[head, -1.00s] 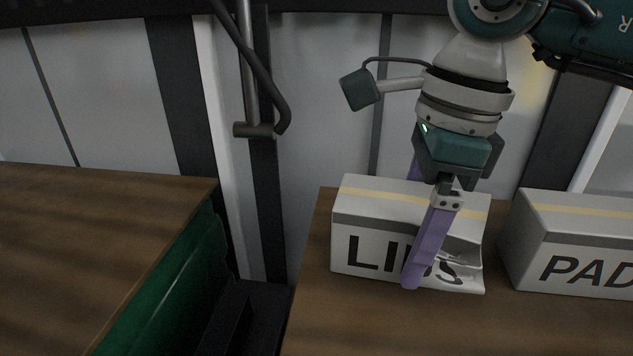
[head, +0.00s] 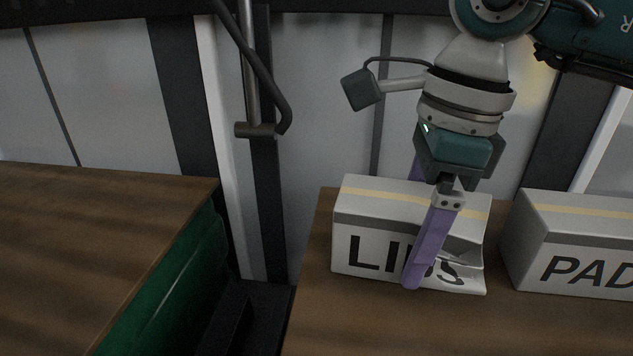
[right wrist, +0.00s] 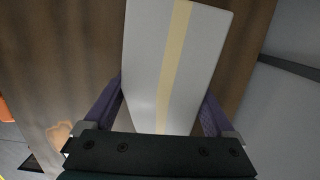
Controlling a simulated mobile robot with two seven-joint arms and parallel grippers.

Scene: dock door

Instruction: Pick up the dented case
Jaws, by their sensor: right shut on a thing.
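The dented case (head: 361,250) is a white box with a grey band, a tan tape strip and the lettering "LIDS". Its front right corner is crumpled. It rests on the right wooden table. My right gripper (head: 414,230) reaches down over it from above, with one purple finger along its front face and the other behind it. It is shut on the case. In the right wrist view the case's taped top (right wrist: 175,60) lies between the two purple fingers. My left gripper is in neither view.
A second white case marked "PAD" (head: 577,240) stands just to the right on the same table (head: 390,325). Another wooden table (head: 90,250) with a green side is at the left, across a dark gap. A wall with a metal pipe (head: 250,70) stands behind.

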